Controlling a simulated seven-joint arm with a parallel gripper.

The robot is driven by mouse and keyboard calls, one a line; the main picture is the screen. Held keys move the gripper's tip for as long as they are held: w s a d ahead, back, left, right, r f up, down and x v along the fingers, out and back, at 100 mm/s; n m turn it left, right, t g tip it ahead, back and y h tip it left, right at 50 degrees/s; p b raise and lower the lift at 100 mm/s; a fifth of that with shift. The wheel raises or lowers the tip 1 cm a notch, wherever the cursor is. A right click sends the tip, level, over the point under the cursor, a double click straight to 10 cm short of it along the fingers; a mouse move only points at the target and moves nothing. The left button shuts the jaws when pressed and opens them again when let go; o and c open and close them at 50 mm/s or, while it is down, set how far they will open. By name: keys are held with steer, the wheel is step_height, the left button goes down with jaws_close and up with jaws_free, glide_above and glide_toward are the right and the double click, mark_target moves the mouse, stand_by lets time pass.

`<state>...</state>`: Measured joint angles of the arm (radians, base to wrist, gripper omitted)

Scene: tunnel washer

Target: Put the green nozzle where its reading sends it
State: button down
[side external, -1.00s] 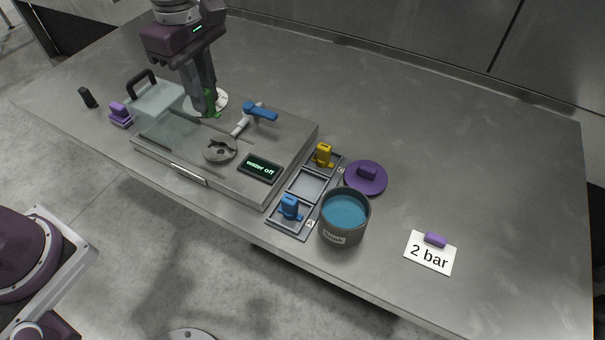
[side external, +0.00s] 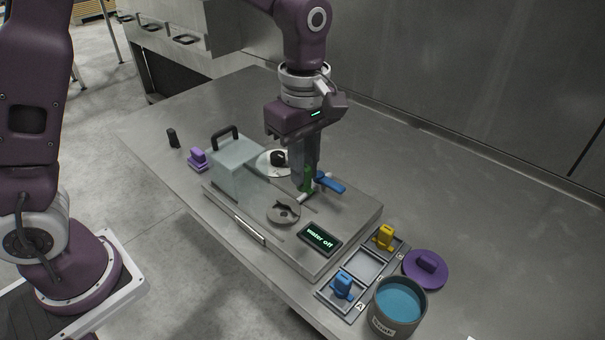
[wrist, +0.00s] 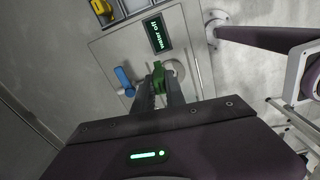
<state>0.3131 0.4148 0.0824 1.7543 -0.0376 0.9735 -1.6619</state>
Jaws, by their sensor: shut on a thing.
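My gripper (side external: 305,184) is shut on the green nozzle (side external: 307,174) and holds it over the washer's flat top, between the blue lever (side external: 329,182) and the round grey fitting (side external: 283,213). Whether the nozzle touches anything below is hidden. In the wrist view the green nozzle (wrist: 158,74) shows between my fingertips, beside the blue lever (wrist: 124,78). The washer's display (side external: 320,238) reads "water off". A tray (side external: 366,263) holds a blue nozzle (side external: 343,284) in the front slot marked A and a yellow nozzle (side external: 384,236) in the far slot; its middle slot is empty.
A round pot of blue liquid (side external: 398,301) and a purple lid (side external: 425,270) stand right of the tray. A clear cover with black handle (side external: 236,166) sits at the washer's left end. A white disc (side external: 272,163) lies behind. The table's back right is clear.

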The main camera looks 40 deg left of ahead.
steer(key=d+f+m, duration=0.4)
steer(key=d+m, duration=0.1)
steer(key=d, duration=0.9)
glide_above(363, 267)
steer(key=shift+f, duration=2.45)
steer(key=shift+f, duration=0.6)
steer(key=shift+f, duration=0.15)
steer(key=shift+f, duration=0.25)
steer(key=shift+f, duration=0.1)
